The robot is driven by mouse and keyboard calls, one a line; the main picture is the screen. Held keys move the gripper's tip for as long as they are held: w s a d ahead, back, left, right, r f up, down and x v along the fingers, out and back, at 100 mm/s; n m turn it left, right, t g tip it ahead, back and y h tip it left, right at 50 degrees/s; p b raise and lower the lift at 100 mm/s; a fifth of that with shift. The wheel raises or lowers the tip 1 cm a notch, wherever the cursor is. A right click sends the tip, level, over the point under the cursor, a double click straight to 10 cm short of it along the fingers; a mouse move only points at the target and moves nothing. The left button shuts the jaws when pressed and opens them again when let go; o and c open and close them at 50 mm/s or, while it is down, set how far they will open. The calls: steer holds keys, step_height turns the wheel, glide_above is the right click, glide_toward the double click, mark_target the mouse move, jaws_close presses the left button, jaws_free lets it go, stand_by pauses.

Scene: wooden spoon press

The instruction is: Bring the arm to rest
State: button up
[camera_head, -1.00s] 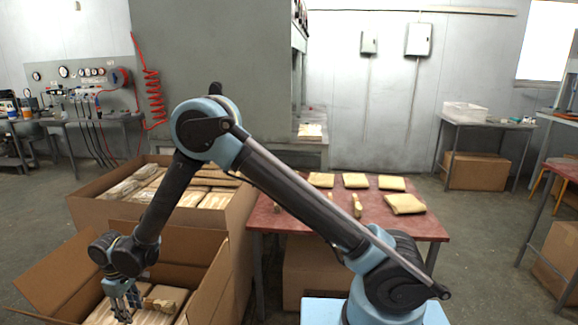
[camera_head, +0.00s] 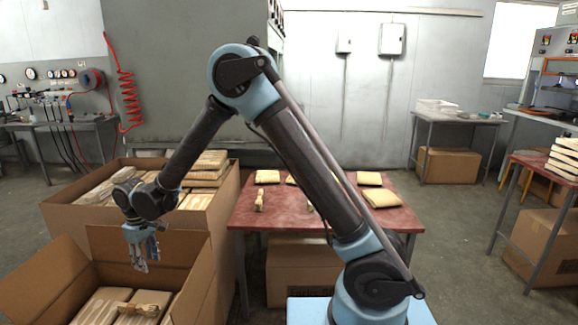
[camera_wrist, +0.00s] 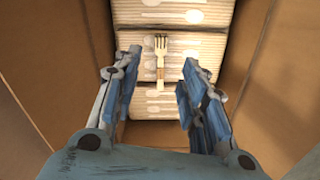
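My gripper (camera_head: 141,258) hangs above the open front cardboard box (camera_head: 190,262), pointing down. In the wrist view my gripper (camera_wrist: 157,92) has its two blue fingers spread wide with nothing between them. In the head view this small wooden bundle (camera_head: 146,303) lies on the packs in the box, clear of the fingers.
A second box (camera_head: 228,205) behind is filled with wooden packs. A red table (camera_head: 285,215) to the right carries several tan packs (camera_head: 377,197) and small bundles (camera_head: 260,201). A side table (camera_head: 520,158) with stacked packs stands at far right.

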steer(key=w+d+r+m, duration=0.2)
steer(key=w+d+r, duration=0.3)
steer(key=d, duration=0.4)
steer(key=w+d+r+m, duration=0.1)
steer(key=w+d+r, duration=0.35)
steer(key=d, duration=0.35)
steer(key=w+d+r+m, duration=0.2)
steer(key=w+d+r, duration=0.3)
steer(key=d, duration=0.4)
steer(key=s+d+r+m, duration=0.2)
steer(key=d, duration=0.8)
steer(key=s+d+r+m+t, duration=0.1)
steer(key=s+d+m, duration=0.1)
steer(key=d, duration=0.7)
steer(key=s+d+r+m, duration=0.1)
steer(key=s+d+r, duration=0.1)
steer(key=d, duration=0.8)
steer(key=s+d+f+m+t, duration=0.1)
steer(key=s+d+f+m, duration=0.3)
steer(key=s+d+f, duration=0.3)
steer(key=s+d, duration=0.4)
steer(key=s, duration=0.1)
steer(key=shift+d+m, duration=0.4)
